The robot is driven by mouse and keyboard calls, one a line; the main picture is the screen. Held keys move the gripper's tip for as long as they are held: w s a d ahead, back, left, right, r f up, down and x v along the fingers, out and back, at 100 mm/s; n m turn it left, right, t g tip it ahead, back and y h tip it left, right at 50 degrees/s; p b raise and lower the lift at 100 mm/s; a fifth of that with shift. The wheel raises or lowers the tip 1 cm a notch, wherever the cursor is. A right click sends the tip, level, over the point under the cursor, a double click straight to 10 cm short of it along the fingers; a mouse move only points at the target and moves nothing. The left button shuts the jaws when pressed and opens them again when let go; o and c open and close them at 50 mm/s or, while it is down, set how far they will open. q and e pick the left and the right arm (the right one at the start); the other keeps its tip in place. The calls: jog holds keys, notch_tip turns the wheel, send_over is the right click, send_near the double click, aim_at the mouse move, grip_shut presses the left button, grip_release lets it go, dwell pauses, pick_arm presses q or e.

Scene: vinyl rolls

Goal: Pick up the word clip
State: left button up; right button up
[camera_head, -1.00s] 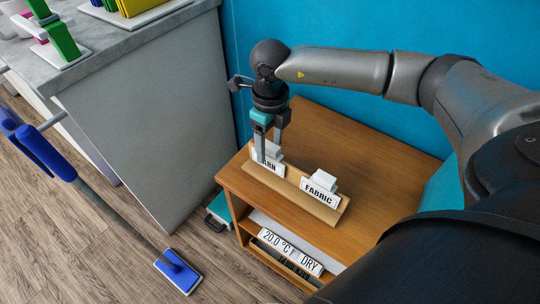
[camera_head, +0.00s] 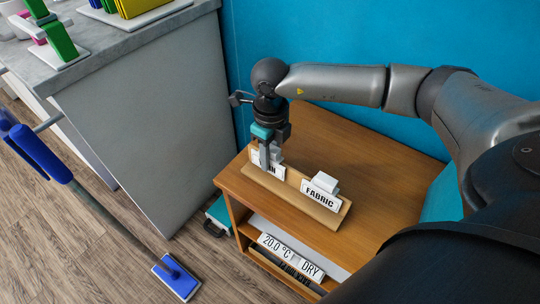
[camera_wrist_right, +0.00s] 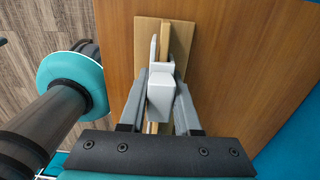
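A wooden holder (camera_head: 292,196) stands on the wooden cabinet, with two white word clips in it. The near clip reads FABRIC (camera_head: 320,192). The far word clip (camera_head: 277,171) is partly hidden by my right gripper, so only the end of its word shows. My right gripper (camera_head: 268,161) points down at this far clip. In the right wrist view its two fingers (camera_wrist_right: 161,95) stand either side of the clip's white block (camera_wrist_right: 161,90), very close to it. I cannot tell whether they press on it. The clip still sits at the holder. My left gripper is out of view.
The cabinet top (camera_head: 345,150) has free room behind and right of the holder. Its shelf holds label strips (camera_head: 290,255). A grey-topped counter (camera_head: 110,40) stands left, with a blue-headed tool (camera_head: 175,275) on the floor. A blue wall (camera_head: 320,30) lies behind.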

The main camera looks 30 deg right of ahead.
grip_shut()
jog(key=shift+r, duration=0.1)
